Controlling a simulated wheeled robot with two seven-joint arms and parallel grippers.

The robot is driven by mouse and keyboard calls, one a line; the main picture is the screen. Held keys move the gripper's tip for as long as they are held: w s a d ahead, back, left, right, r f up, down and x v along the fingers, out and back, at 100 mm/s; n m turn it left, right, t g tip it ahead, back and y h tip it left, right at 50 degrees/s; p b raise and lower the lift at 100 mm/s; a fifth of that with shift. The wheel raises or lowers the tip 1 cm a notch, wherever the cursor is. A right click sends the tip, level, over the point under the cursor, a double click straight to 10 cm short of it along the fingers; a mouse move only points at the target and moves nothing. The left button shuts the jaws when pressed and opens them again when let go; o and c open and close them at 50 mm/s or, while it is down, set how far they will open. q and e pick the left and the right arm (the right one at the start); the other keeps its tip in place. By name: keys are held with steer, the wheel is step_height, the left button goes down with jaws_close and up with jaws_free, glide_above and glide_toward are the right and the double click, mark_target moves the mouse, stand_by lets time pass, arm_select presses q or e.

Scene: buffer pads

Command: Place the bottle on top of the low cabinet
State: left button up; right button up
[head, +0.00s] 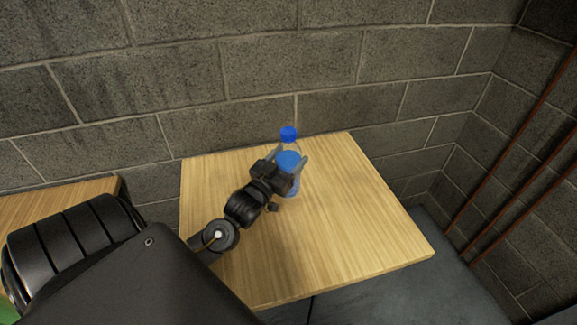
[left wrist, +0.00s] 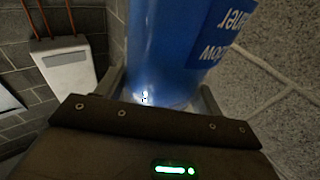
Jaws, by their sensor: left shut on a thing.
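The bottle is clear with a blue cap and a blue label (head: 288,158). It appears upright in the head view, over the far part of a light wooden top (head: 350,215); I cannot tell whether its base touches the wood. My left gripper (head: 291,164) is shut on the bottle, with a finger on each side of it. The left wrist view shows the blue label (left wrist: 175,45) close up between the fingers (left wrist: 163,92). The gripper hides part of the bottle's lower body. My right gripper is not in view.
A second wooden top (head: 60,205) stands at the left. A grey block wall (head: 180,75) rises behind both. Rust-coloured pipes (head: 515,155) run along the right wall. The wooden top is bare around the bottle, with free room to its right and in front.

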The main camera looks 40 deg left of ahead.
arm_select(q)
steer(key=shift+w+a+f, duration=0.1)
steer(key=shift+w+f, duration=0.15)
steer(key=shift+w, duration=0.05)
step_height(320, 180, down, 2)
steer(key=shift+f+p, duration=0.15)
steer(key=shift+p, duration=0.25)
steer(key=shift+f, duration=0.4)
steer(key=o, duration=1.5)
steer(key=shift+s+f, duration=0.1)
steer(key=s+b, duration=0.1)
steer(key=s, duration=0.3)
steer(key=s+f, duration=0.1)
steer(key=s, duration=0.3)
steer(key=s+d+b, duration=0.1)
steer(key=s, duration=0.2)
steer(key=shift+s+f+b, duration=0.25)
steer(key=shift+s+b, duration=0.05)
steer(key=shift+s, duration=0.1)
